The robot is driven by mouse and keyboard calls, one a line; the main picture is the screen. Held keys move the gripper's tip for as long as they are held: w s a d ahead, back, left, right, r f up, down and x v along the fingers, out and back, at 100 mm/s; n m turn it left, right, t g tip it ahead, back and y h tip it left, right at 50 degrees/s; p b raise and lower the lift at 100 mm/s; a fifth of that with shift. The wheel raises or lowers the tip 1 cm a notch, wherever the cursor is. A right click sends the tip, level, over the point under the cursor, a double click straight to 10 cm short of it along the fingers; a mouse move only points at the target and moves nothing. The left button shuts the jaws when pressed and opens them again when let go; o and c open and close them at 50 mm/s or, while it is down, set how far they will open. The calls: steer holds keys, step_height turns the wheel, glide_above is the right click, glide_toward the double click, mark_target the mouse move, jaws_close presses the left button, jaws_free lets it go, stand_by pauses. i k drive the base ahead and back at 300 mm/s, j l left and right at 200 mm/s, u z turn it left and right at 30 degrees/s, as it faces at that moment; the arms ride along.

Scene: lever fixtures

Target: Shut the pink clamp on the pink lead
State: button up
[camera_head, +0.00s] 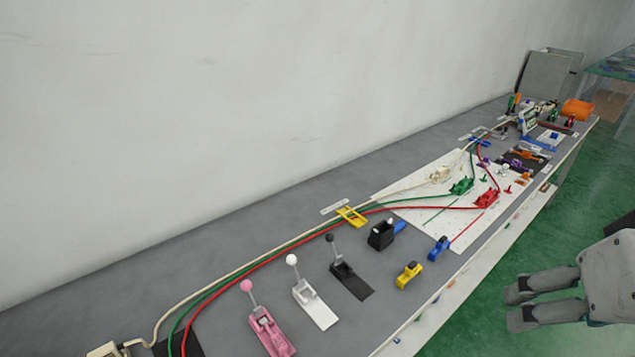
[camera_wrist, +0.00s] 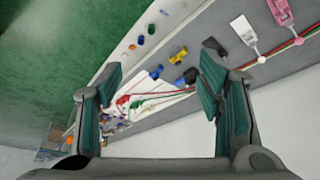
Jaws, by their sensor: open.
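The pink clamp (camera_head: 272,335) is on the grey bench at the near end in the head view. Its lever stands up, leaning slightly left, with a pink ball (camera_head: 246,286) on top. In the wrist view the pink clamp (camera_wrist: 283,14) shows at the top right corner, partly cut off. I cannot make out a pink lead; red, green and cream leads run behind the clamp. My gripper (camera_head: 515,306) is open and empty over the green floor, off the bench's front edge and well right of the clamp. Its two fingers (camera_wrist: 162,65) frame the wrist view.
A white lever clamp (camera_head: 316,309) and a black one (camera_head: 350,281) stand beside the pink one, levers up. Yellow (camera_head: 409,275) and blue (camera_head: 438,249) blocks sit near the bench's front edge. A white board (camera_head: 415,196) with fixtures lies farther along. A wall backs the bench.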

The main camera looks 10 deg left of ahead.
mark_target(246, 284)
steer(key=u, duration=0.4)
steer(key=j+u, duration=0.1)
steer(key=u, duration=0.3)
steer(key=j+u, duration=0.1)
steer(key=u, duration=0.3)
steer(key=j+u, duration=0.1)
steer(key=u, duration=0.3)
steer(key=k, duration=0.05)
